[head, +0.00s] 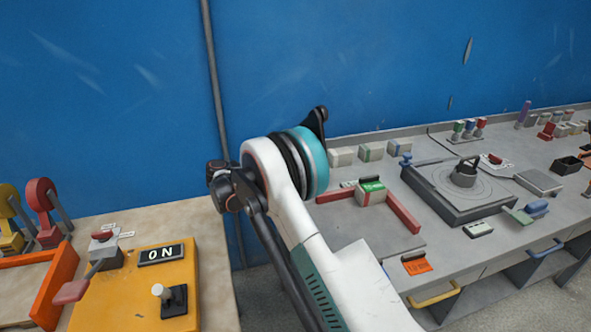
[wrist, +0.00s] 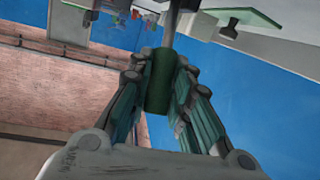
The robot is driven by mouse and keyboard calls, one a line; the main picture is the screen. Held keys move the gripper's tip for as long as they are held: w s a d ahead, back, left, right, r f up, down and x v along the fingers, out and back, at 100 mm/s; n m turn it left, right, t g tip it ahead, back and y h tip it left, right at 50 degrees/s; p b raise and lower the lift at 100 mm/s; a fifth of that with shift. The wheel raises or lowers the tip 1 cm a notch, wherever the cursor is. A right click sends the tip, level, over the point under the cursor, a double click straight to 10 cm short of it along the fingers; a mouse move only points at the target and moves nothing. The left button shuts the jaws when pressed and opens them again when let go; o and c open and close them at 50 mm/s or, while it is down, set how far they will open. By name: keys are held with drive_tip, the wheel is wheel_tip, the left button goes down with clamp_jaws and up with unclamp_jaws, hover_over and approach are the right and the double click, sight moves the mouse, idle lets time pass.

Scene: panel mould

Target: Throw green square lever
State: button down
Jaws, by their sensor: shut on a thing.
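In the wrist view my gripper (wrist: 160,72) is shut on a dark green lever grip (wrist: 160,88). The grip sits between the two finger pads, and a grey rod (wrist: 176,22) runs from it toward the top of the picture. I cannot tell from this angle whether the grip is square. In the head view my white arm crosses the middle of the picture. My fingers and the held lever cannot be made out there.
A yellow box with an ON sign (head: 160,254) and a red-handled lever (head: 72,291) stand at the left. The grey bench at the right carries a dark square turntable unit (head: 440,200), a red bar (head: 402,212) and several small blocks. A blue wall (head: 400,60) stands behind.

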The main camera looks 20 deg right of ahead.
drive_tip(key=shift+a, duration=0.15)
drive_tip(key=shift+f, duration=0.1)
drive_tip(key=c, duration=1.4)
unclamp_jaws()
drive_tip(key=shift+c, duration=0.2)
drive_tip(key=shift+a, duration=0.1)
drive_tip(key=v, duration=1.1)
drive_tip(key=shift+a, duration=0.45)
drive_tip(key=shift+d, duration=0.1)
